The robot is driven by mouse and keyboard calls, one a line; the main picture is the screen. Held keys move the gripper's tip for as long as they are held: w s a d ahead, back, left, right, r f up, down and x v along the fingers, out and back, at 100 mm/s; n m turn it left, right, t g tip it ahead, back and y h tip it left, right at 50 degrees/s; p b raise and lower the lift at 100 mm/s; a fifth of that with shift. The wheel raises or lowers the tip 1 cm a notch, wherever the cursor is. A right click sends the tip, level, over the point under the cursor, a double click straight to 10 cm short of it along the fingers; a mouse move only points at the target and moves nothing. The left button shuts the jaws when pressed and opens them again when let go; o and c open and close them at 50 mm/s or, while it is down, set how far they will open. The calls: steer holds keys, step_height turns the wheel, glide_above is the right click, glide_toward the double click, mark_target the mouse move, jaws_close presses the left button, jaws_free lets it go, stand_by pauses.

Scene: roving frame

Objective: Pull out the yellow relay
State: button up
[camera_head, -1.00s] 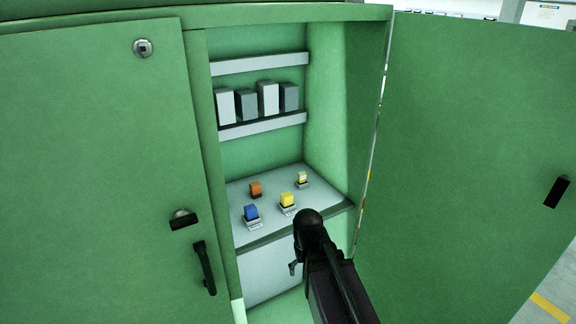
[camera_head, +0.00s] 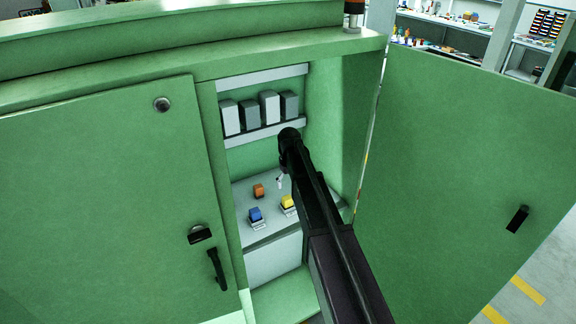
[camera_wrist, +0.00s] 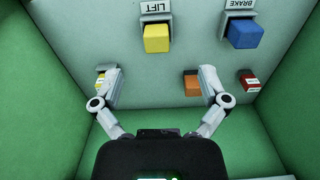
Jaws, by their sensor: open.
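The yellow relay (camera_wrist: 157,38) sits in a socket labelled LIFT on the grey panel (camera_wrist: 195,20) inside the green cabinet. In the head view it shows (camera_head: 288,202) just left of my arm. A blue relay (camera_wrist: 244,33), labelled BRAKE, is beside it, and an orange relay (camera_wrist: 192,85) sits in another row.
A red-and-white piece (camera_wrist: 250,80) is on the panel near the right wall. Grey modules (camera_head: 270,107) stand on a rail at the cabinet's back. Green side walls close in on both sides. The open right door (camera_head: 470,150) stands beside my arm; the left door (camera_head: 100,190) is shut.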

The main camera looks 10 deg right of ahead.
mark_target(288, 198)
steer(key=shift+w+r+p, duration=0.35)
steer(key=shift+w+r, duration=0.4)
steer(key=shift+w, duration=0.3)
steer(key=shift+f, duration=0.15)
step_height(288, 198, down, 14)
steer(key=b, duration=1.3)
steer(key=shift+r+b, duration=0.2)
steer(key=shift+b, duration=0.2)
steer(key=c, duration=1.2)
steer(key=shift+c, duration=0.2)
steer(key=shift+r, duration=0.2)
